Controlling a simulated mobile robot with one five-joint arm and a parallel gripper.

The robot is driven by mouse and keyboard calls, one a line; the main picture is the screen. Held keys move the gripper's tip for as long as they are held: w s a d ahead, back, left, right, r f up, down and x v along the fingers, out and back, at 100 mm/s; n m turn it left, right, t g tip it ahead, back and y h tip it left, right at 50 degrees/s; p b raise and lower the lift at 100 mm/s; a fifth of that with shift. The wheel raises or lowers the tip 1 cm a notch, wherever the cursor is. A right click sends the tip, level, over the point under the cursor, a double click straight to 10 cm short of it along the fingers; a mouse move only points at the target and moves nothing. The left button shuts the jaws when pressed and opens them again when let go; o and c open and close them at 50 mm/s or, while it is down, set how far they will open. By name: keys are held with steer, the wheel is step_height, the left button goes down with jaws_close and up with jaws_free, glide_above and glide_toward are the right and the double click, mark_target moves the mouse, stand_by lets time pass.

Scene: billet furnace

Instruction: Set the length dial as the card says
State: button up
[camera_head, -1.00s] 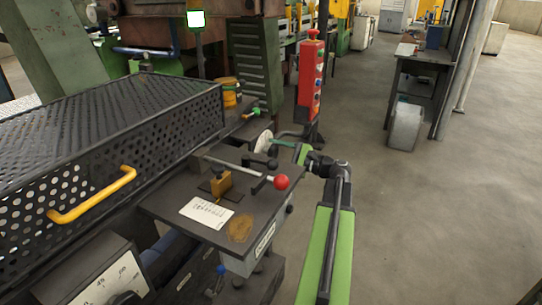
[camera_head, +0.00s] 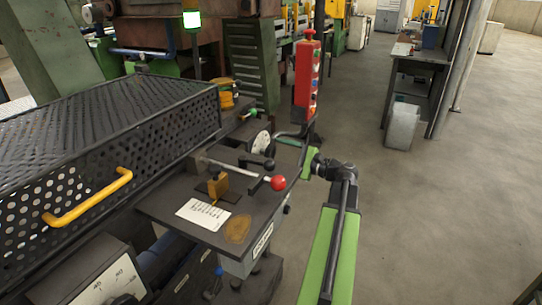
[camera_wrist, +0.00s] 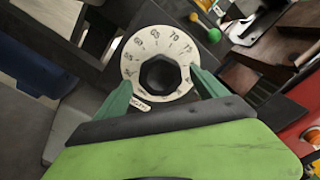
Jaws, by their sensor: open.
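The dial (camera_wrist: 160,40) is a white disc with printed numbers, among them 60, 65, 70 and 75, around a black knob (camera_wrist: 160,76). A small tag below it is partly hidden and too small to read surely. My gripper (camera_wrist: 162,78) is open, its green fingers spread either side of the knob; contact cannot be told. In the head view the dial (camera_head: 258,144) stands upright at the back of the dark bench, with my gripper (camera_head: 284,143) at its right. The white card (camera_head: 203,214) lies on the bench; its writing is too small to read.
A red-balled lever (camera_head: 278,183) and an ochre block (camera_head: 218,186) are on the bench beside the card. A perforated guard (camera_head: 110,140) with a yellow handle stands left. A red button post (camera_head: 306,75) rises behind my gripper. Open floor lies right.

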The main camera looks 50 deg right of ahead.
steer(key=v, duration=1.4)
steer(key=shift+s, duration=0.25)
